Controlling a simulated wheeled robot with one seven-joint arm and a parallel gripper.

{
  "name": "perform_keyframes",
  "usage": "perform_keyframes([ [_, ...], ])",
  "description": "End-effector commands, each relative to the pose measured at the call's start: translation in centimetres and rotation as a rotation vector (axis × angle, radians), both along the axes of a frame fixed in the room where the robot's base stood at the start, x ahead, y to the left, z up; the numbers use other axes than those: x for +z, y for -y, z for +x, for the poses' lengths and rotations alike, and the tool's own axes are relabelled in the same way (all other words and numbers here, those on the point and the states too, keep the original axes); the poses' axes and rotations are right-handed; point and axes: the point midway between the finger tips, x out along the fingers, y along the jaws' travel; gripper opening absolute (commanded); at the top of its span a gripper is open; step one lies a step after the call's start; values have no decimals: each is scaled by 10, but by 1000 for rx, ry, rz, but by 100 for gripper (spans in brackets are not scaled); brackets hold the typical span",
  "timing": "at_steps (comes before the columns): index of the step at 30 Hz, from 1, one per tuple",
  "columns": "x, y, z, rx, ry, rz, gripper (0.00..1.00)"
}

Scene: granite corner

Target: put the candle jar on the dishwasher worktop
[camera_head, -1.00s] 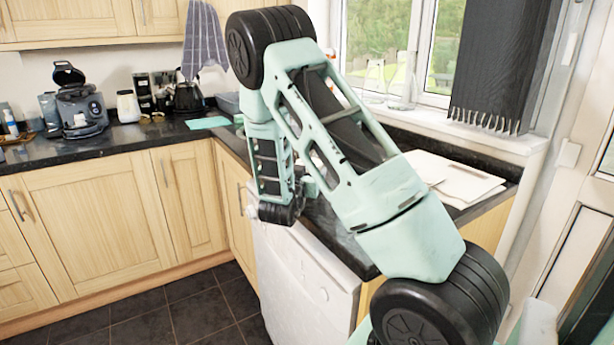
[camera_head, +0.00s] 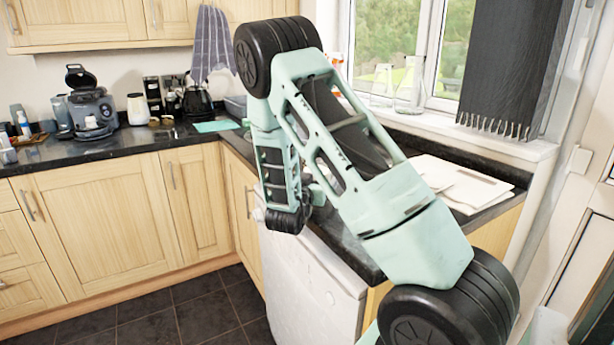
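I cannot make out the candle jar for certain in the head view. The dishwasher's white front (camera_head: 312,285) stands below the right-hand run of counter. Its dark worktop (camera_head: 347,250) is partly hidden behind my arm. My arm rises from the lower right, bends at the top and comes down over this counter to a black wrist joint (camera_head: 287,217). My gripper's fingers are hidden behind the arm, so what they hold does not show. A small whitish shape (camera_head: 259,214) shows left of the wrist, too small to identify.
Papers (camera_head: 470,186) lie on the right part of the counter by the window. Glass flasks (camera_head: 409,92) stand on the sill. A coffee machine (camera_head: 92,108), a white canister (camera_head: 138,109) and a kettle (camera_head: 196,100) stand at the back left. The dark floor (camera_head: 165,312) is clear.

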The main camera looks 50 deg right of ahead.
Motion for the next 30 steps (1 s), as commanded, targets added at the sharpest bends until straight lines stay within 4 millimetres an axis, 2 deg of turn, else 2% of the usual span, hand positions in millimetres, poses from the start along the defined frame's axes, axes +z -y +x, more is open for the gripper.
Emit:
perform_keyframes([
  [9, -2, -60, -23, 6, -1, 2, 94],
  [15, -2, -92, -37, 4, 0, 1, 94],
  [19, -1, -104, -43, 2, -1, 2, 94],
  [25, 0, -109, -45, 1, -1, 2, 94],
  [28, -4, -116, -39, 31, -4, 39, 94],
  [30, -10, -130, -28, 91, -15, 116, 94],
])
